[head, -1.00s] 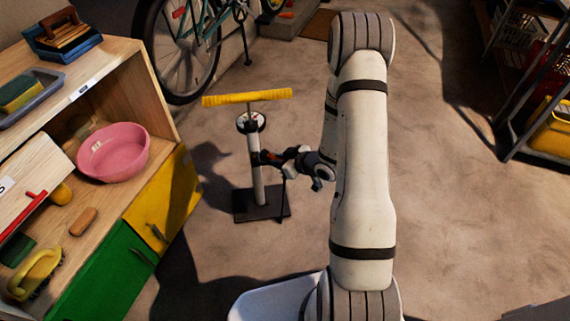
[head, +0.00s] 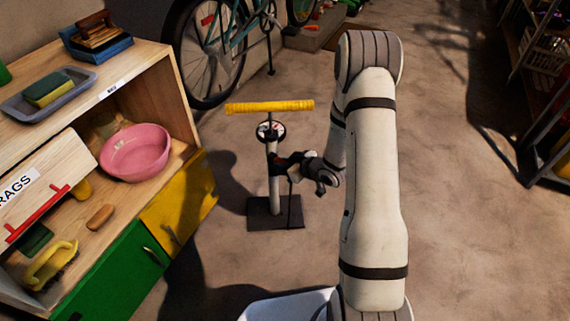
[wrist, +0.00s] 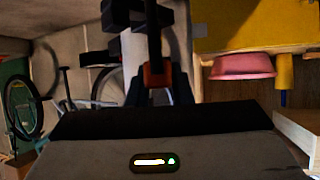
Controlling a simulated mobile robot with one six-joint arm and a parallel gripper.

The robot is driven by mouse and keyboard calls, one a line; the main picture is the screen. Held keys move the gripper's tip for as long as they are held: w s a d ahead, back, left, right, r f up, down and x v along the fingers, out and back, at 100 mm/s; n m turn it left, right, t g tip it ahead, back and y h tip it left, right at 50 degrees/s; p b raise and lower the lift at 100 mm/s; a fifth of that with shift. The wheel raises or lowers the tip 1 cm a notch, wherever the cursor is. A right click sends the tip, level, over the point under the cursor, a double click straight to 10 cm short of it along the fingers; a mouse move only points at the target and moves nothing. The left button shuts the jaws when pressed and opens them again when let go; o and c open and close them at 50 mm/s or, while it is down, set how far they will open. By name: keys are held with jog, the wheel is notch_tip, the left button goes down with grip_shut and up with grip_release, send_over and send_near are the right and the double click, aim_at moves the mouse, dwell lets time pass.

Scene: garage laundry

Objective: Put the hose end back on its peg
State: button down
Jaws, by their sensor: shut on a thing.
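The floor pump (head: 273,185) stands upright on its dark base, with a yellow handle (head: 270,107) across the top and a round gauge below it. My gripper (head: 281,162) is right beside the pump's barrel in the head view, on its right side. In the wrist view my gripper (wrist: 156,76) is shut on the hose end (wrist: 154,70), a small part showing red-orange and dark between the fingers. A thin dark hose (head: 290,205) hangs below the gripper to the base. I cannot make out the peg, or whether the hose end touches it.
An open wooden shelf unit (head: 185,85) stands at left with a pink basin (head: 135,152) and a yellow door (head: 180,215). A bicycle (head: 222,45) is behind the pump. A rack (head: 545,140) stands at far right. The floor right of my arm is clear.

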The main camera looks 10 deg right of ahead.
jog(key=shift+f, duration=0.35)
jog(key=shift+f+b, duration=1.35)
jog(key=shift+f, duration=0.05)
jog(key=c, duration=1.2)
grip_release()
